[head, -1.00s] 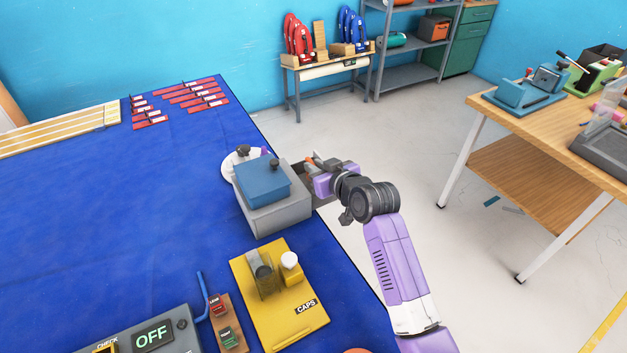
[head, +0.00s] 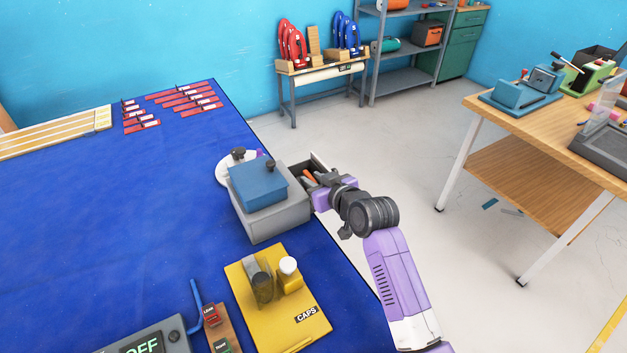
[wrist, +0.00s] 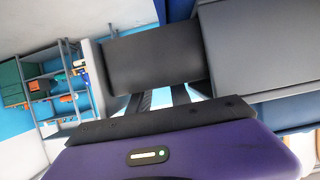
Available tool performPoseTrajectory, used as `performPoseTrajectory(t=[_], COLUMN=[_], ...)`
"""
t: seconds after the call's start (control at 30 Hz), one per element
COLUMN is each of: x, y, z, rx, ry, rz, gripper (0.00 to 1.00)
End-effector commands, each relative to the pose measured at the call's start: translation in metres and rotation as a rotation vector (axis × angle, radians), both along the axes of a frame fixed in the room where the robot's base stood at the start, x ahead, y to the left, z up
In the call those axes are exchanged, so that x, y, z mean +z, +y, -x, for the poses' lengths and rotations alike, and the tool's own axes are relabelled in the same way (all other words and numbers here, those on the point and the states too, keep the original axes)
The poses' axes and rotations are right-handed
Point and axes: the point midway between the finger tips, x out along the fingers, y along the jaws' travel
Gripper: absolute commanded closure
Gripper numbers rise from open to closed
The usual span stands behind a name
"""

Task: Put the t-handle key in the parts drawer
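The parts drawer (head: 318,160) stands pulled out from the right side of the grey box with a blue top (head: 272,215) at the table edge. A small orange and dark item (head: 308,175) shows inside it, partly hidden by my gripper; I cannot tell whether it is the t-handle key. No other t-handle key is recognisable. My gripper (head: 318,183) is at the drawer's near side. In the wrist view its two dark fingers (wrist: 162,97) stand apart with a bright gap between them; their tips end against a dark panel (wrist: 152,58) and are hidden.
A yellow caps board (head: 300,335) lies in front of the box. A white round piece with a black knob (head: 238,155) stands behind it. Red strips (head: 190,98) lie at the far table edge. The blue table (head: 100,220) is mostly clear at left. Open floor lies right.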

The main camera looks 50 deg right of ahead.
Motion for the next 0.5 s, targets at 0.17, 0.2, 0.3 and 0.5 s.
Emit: performPoseTrajectory(t=[0.17,0.2,0.3,0.5], x=[0.004,0.004,0.009,0.023], y=[0.000,0.001,0.005,0.015], z=[0.001,0.005,0.017,0.052], rx=[0.000,0.000,0.000,-0.001], ry=[0.000,0.000,-0.001,0.000], rz=[0.000,0.000,0.000,0.001], gripper=[0.76,0.76,0.76,0.76])
